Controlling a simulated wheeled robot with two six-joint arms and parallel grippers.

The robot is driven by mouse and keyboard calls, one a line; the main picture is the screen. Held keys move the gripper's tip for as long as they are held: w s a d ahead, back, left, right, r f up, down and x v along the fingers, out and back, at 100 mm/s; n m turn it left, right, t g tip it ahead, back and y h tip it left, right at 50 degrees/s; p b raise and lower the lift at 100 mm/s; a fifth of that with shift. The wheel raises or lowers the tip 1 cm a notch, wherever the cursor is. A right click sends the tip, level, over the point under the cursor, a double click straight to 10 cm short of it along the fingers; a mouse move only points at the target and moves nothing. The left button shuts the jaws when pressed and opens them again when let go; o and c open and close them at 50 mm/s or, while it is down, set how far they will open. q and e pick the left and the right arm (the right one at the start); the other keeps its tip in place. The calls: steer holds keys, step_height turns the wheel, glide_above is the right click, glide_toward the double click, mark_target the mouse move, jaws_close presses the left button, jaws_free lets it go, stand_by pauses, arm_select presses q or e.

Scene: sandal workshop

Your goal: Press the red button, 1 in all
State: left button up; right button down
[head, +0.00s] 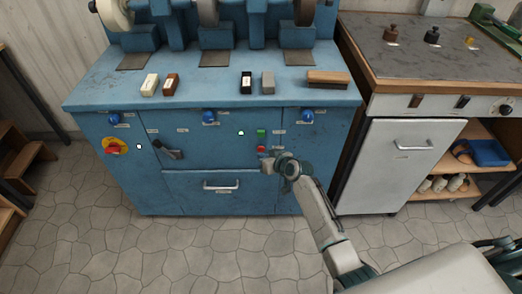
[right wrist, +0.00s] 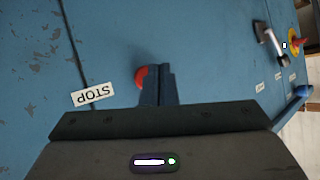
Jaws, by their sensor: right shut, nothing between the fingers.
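The red button (head: 261,149) is on the blue cabinet's front, just below a green button (head: 261,132). It also shows in the right wrist view as a red round shape (right wrist: 140,76), partly hidden behind the fingers, next to a label reading STOP (right wrist: 93,95). My right gripper (head: 267,157) is shut and empty, its fingertips (right wrist: 160,70) close in front of the red button. I cannot tell whether they touch it. My left gripper is not in view.
A red knob on a yellow plate (head: 114,146) and a grey lever (head: 168,150) are farther left on the cabinet. A drawer handle (head: 221,186) sticks out below. Several blue knobs line the upper front edge. A grey-white cabinet (head: 400,165) stands at right.

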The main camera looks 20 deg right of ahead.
steer(key=shift+w, duration=0.1)
steer(key=shift+w+d, duration=0.15)
steer(key=shift+w, duration=0.15)
steer(key=shift+w+d+b, duration=0.1)
steer(key=shift+w+b, duration=0.3)
steer(key=shift+b, duration=0.1)
stand_by(0.5)
steer(key=shift+s+r, duration=0.1)
steer(key=shift+s+a+p, duration=0.25)
steer(key=shift+s+p, duration=0.25)
steer(key=shift+s, duration=0.25)
steer(key=s+p, duration=0.1)
steer(key=s, duration=0.1)
steer(key=s+a+p, duration=0.1)
steer(key=s, duration=0.1)
steer(key=shift+s+a, duration=0.2)
steer(key=shift+s, duration=0.2)
